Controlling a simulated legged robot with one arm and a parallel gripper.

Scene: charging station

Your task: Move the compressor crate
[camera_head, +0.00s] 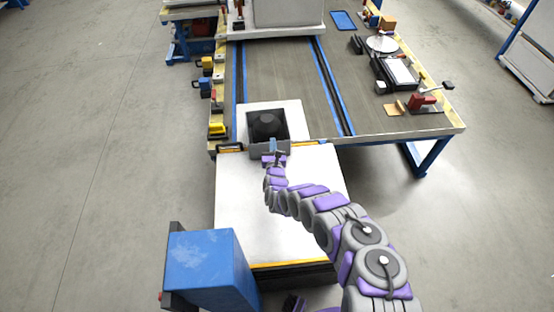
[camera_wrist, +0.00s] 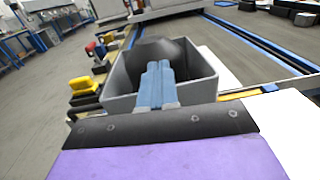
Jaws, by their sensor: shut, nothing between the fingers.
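The compressor crate (camera_head: 256,152) is a grey open-topped box with a dark rounded object (camera_head: 267,124) inside. It sits at the near edge of the workbench, partly over a white plate (camera_head: 293,113). My gripper (camera_head: 274,146) is at the crate's near wall. In the wrist view, the crate (camera_wrist: 122,95) fills the middle, and my blue gripper fingers (camera_wrist: 157,72) are together, reaching over the near wall into its opening. Nothing shows between them. I cannot tell whether they touch the wall or the dark object. The crate's near bottom is hidden.
A white-topped cart (camera_head: 240,205) with yellow edges stands against the workbench (camera_head: 285,75), with a blue box (camera_head: 205,265) at its near left. Yellow, blue and red items line the bench's left edge. Tools and a tray crowd its right. The bench middle is clear.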

